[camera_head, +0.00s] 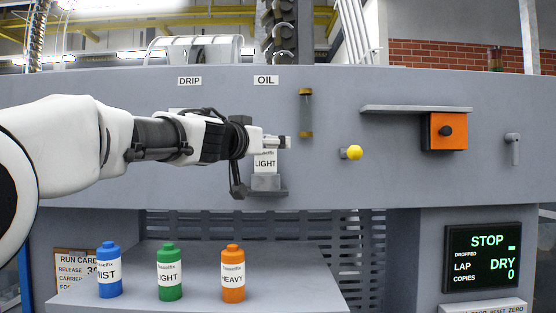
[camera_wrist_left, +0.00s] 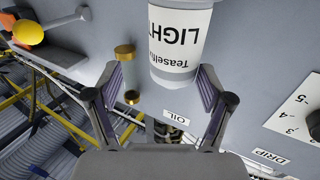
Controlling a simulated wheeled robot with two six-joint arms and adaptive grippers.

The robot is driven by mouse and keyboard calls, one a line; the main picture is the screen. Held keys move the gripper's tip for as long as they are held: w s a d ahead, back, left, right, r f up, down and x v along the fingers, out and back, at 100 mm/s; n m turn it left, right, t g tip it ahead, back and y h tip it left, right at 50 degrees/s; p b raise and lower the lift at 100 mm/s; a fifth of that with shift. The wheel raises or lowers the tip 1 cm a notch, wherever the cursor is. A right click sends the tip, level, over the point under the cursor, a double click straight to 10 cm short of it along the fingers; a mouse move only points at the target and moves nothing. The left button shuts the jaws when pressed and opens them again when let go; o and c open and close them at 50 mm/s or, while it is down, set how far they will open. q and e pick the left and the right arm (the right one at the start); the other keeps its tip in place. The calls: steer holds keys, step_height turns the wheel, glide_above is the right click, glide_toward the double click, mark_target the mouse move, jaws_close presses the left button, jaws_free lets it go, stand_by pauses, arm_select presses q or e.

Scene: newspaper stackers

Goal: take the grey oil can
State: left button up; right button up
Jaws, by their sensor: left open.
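The grey oil can (camera_head: 265,161), with a white LIGHT label, stands upright on a small grey holder (camera_head: 268,184) on the machine front, under the OIL sign. My left gripper (camera_head: 280,143) is at the can's upper part and hides its top in the head view. In the left wrist view the can (camera_wrist_left: 180,45) appears upside down, its near end close to the tips of my open left gripper (camera_wrist_left: 164,75). I cannot tell whether the fingers touch it. My right gripper is not in view.
Blue (camera_head: 109,272), green (camera_head: 169,274) and orange (camera_head: 233,275) bottles stand on a grey shelf (camera_head: 200,299) below. A sight tube (camera_head: 305,112), a yellow knob (camera_head: 354,152) and an orange box (camera_head: 446,131) are on the panel to the right.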

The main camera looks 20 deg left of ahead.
mark_target(265, 152)
arm_select(q)
steer(key=w, duration=0.1)
steer(key=w+f, duration=0.1)
steer(key=w, duration=0.1)
steer(key=w+a, duration=0.1)
steer(key=shift+w+a+f, duration=0.1)
steer(key=shift+w+f, duration=0.05)
steer(key=shift+f, duration=0.15)
steer(key=shift+w+a+f, duration=0.1)
steer(key=shift+w+a, duration=0.1)
steer(key=shift+a, duration=0.05)
steer(key=s, duration=0.1)
steer(key=s+d+r, duration=0.1)
steer(key=s, duration=0.1)
steer(key=shift+r, duration=0.2)
steer(key=c, duration=1.3)
steer(key=shift+w+a+f, duration=0.15)
steer(key=shift+w+f, duration=0.1)
steer(key=shift+w, duration=0.3)
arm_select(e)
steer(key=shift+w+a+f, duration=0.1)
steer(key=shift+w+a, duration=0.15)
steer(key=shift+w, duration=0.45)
arm_select(q)
steer(key=shift+r, duration=0.15)
